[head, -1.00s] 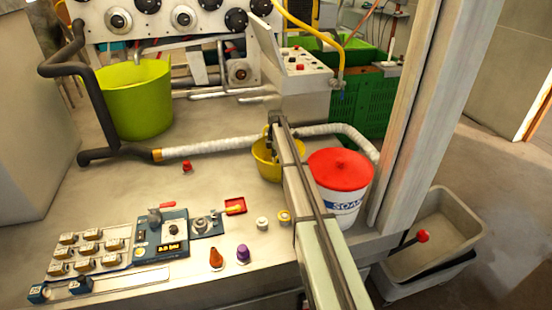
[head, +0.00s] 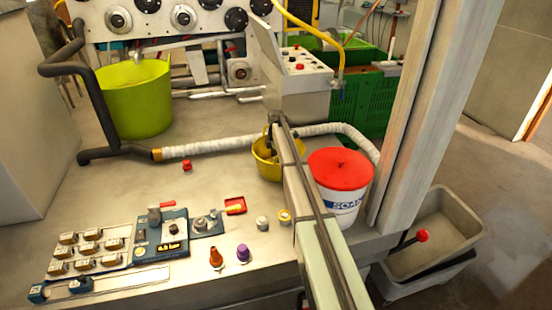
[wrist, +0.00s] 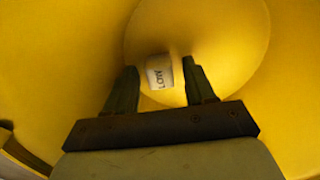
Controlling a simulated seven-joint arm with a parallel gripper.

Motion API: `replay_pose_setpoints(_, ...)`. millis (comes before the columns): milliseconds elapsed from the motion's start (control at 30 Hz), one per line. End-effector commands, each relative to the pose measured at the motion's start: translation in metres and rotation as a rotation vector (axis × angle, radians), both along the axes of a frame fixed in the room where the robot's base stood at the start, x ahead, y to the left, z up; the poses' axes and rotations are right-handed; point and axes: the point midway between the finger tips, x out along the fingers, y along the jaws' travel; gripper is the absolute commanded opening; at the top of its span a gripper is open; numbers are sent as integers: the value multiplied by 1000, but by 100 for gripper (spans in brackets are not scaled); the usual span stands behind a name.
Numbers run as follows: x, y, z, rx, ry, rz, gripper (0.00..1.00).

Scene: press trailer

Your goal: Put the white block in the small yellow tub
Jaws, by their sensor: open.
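The small yellow tub (head: 262,170) stands on the bench left of the soap bucket. Its yellow inner wall (wrist: 60,70) fills the wrist view. The white block (wrist: 159,72), marked with dark letters, is inside the tub in the wrist view, seen between my fingertips and apparently at the bottom. My gripper (wrist: 160,66) is open and points down into the tub, a finger on each side of the block. Whether either finger touches it I cannot tell. In the head view my arm hides part of the tub, and the block is not visible.
A white soap bucket with a red lid (head: 340,166) stands close right of my arm. A ribbed white hose (head: 210,145) runs behind the tub. A large lime tub (head: 135,100) is at the back left.

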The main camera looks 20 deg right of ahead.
Motion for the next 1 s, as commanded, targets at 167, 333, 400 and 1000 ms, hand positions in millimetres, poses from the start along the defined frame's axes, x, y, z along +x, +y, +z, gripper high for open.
replay_pose_setpoints(167,0,0,20,0,-2,0,54)
replay_pose_setpoints(333,0,0,52,0,-3,0,54)
replay_pose_setpoints(400,0,0,66,0,-2,0,54)
replay_pose_setpoints(1000,0,0,121,0,0,0,54)
